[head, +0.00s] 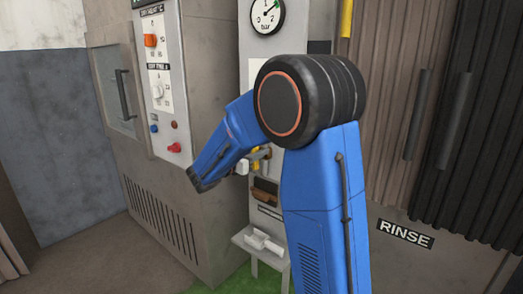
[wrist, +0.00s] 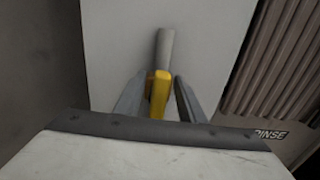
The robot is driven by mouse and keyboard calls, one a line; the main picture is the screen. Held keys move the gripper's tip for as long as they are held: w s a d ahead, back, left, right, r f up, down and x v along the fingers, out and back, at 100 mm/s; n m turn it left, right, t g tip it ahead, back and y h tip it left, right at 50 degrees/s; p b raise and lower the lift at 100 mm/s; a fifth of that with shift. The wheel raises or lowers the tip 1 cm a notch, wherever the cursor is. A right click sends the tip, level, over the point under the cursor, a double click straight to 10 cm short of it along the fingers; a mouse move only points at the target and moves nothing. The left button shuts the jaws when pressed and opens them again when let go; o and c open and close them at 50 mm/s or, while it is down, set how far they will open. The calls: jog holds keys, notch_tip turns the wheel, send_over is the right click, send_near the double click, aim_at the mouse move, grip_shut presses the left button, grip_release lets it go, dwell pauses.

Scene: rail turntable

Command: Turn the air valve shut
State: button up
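The yellow handle of the air valve (wrist: 160,95) stands in the middle of the wrist view, in line with a grey pipe (wrist: 165,50) on a pale panel. My gripper (wrist: 160,98) has one grey finger on each side of the handle. A narrow gap shows on both sides, so the fingers look open around it. In the head view, my gripper (head: 254,164) is at the panel, partly hidden by my blue arm, and a bit of yellow shows beside it. The handle's exact angle is hard to tell there.
A round bar gauge (head: 267,14) sits high on the panel. A grey cabinet with knobs (head: 157,90) stands to the left. Below are a brown holder (head: 264,192) and a small shelf (head: 250,239) bearing a white object. Dark ribbed curtains (head: 480,130) hang to the right.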

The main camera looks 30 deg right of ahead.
jog(key=shift+x, duration=1.55)
grip_shut()
